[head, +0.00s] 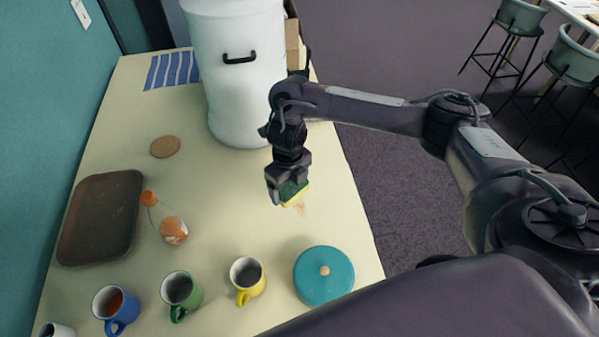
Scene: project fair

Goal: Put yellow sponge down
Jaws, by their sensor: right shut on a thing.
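My right gripper (288,189) reaches over the table from the right and points down. It is shut on the yellow sponge (295,196), which has a green side and a yellow edge and is partly hidden by the fingers. The sponge is at or just above the cream table top (230,200); I cannot tell whether it touches. A brownish smear (300,208) shows on the table right beside the sponge. My left gripper is not in view.
A white container (238,85) stands behind the gripper. A teal round lid (323,276) and yellow (247,281), green (181,294) and blue mugs (116,308) line the front. A brown tray (100,218) lies left. The middle of the table is mostly clear.

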